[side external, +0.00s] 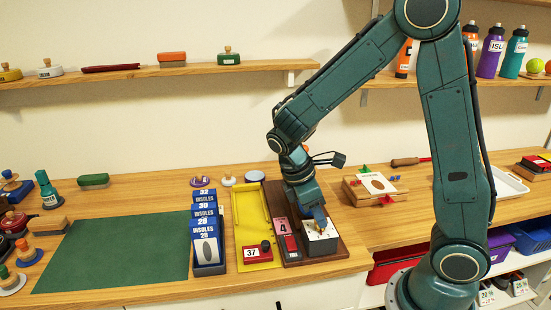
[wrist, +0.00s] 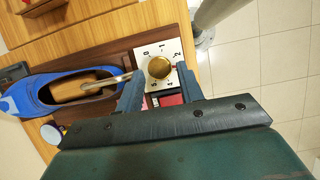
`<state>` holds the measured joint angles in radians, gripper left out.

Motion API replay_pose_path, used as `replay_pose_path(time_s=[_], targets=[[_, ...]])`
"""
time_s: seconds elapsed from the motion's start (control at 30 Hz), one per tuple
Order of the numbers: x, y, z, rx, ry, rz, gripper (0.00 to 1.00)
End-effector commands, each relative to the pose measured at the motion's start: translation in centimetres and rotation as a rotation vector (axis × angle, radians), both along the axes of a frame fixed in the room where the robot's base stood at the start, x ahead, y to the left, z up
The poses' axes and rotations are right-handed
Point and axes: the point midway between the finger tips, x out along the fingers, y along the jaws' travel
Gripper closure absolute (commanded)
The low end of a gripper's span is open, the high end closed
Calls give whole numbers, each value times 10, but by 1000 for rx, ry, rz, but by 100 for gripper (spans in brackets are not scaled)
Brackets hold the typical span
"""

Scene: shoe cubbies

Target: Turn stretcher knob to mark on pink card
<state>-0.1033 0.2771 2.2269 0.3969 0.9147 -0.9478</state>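The stretcher knob (wrist: 159,67) is a round brass knob on a white square dial plate (wrist: 143,52) with black numbers and marks around it. In the wrist view my gripper (wrist: 160,78) has its fingers apart, one on each side of the knob; I cannot tell whether they touch it. In the side view my gripper (side external: 319,220) is low over the dial box (side external: 322,243), hiding most of the knob. The pink card (side external: 281,226) reads 4 and stands left of the box. A blue shoe (wrist: 25,92) lies left of the dial in the wrist view, with a rod reaching into it.
A yellow tray (side external: 251,222) with a red block and a 37 card is left of the base. The insole box (side external: 207,240) and green mat (side external: 120,250) lie farther left. A wooden block with a white top (side external: 377,184) stands right.

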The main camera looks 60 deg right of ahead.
Motion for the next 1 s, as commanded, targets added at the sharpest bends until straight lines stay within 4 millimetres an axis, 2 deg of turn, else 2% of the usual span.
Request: replay_pose_path(time_s=[0.2,0.47,0.63,0.67,1.0], targets=[[-3,-3,-10,1,0,-1,63],[-3,-3,-10,0,-1,-1,63],[-3,-3,-10,0,-1,-1,92],[-3,-3,-10,0,-1,-1,94],[-3,-3,-10,1,0,-30,94]])
